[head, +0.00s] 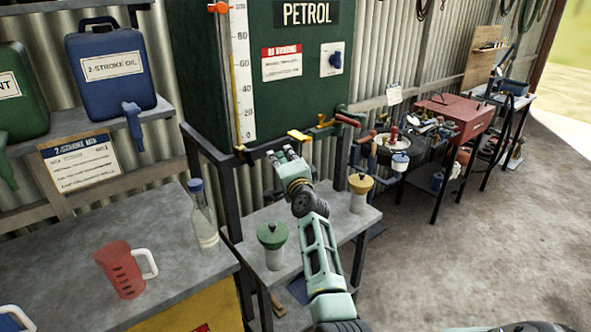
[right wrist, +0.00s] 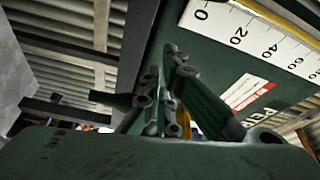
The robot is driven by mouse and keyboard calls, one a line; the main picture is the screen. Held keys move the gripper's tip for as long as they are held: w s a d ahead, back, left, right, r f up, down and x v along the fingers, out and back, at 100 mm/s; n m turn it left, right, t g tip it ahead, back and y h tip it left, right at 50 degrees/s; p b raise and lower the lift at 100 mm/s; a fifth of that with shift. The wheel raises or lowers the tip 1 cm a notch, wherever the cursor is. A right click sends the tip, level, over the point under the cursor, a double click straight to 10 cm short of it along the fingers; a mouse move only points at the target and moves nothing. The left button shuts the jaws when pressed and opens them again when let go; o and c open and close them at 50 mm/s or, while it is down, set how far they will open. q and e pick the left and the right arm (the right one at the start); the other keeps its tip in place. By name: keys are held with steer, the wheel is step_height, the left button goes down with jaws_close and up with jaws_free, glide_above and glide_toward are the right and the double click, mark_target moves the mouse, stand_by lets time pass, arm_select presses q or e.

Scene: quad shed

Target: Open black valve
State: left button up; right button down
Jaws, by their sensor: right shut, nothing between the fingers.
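The green petrol tank (head: 300,100) stands on a dark frame at the back. A dark round knob (head: 334,59) sits on a white plate on the tank front. I cannot tell for certain which part is the black valve. My right gripper (head: 284,154) is shut and empty, just below and left of the yellow lever; it also shows in the right wrist view (right wrist: 168,90). My left gripper is out of view.
A small grey table below holds a green-lidded jar (head: 272,246) and a yellow-lidded jar (head: 360,191). The left bench carries a bottle (head: 203,220) and a red jug (head: 122,270).

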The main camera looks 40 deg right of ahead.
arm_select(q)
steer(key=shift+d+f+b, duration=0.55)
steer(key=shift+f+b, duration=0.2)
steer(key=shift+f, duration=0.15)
arm_select(e)
steer(key=v, duration=0.9)
steer(key=shift+s+a+f, duration=0.2)
steer(key=shift+s+a, duration=0.05)
steer(key=shift+s, duration=0.05)
steer(key=shift+a, duration=0.1)
